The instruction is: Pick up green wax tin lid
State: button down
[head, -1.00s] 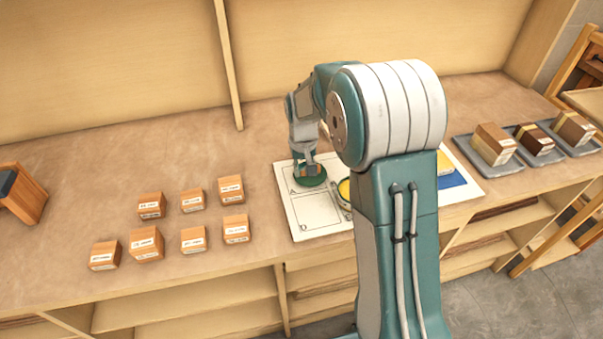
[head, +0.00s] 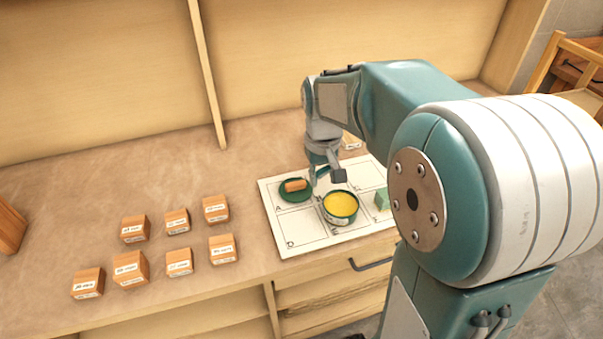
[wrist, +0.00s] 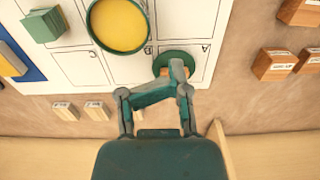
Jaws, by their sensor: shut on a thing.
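The green wax tin lid (head: 283,194) is a flat disc with a short brown piece across its top. It lies in or just over the cell marked A of the white mat (head: 290,238), level as far as I can tell. My gripper (head: 326,177) is at the lid's right side in the head view. In the wrist view the lid (wrist: 163,63) is just beyond the fingertips (wrist: 176,78), which overlap it and are closed on it. The exact contact is hidden. The open green tin with yellow wax (head: 340,204) stands to the right of the lid.
A green block (head: 382,199) sits on the mat beyond the tin, partly beside my arm. Several labelled wooden blocks (head: 130,265) stand on the bench to the left. A drawer handle (head: 372,264) shows below the bench edge. The bench between blocks and mat is clear.

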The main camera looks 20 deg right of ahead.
jog(key=shift+s+d+r, duration=0.25)
jog(key=shift+s+r, duration=0.05)
jog(key=shift+s, duration=0.3)
jog(key=shift+s+d+r, duration=0.2)
jog(key=shift+s+r, duration=0.1)
jog(key=shift+s, duration=0.3)
jog(key=shift+c, duration=1.4)
grip_release()
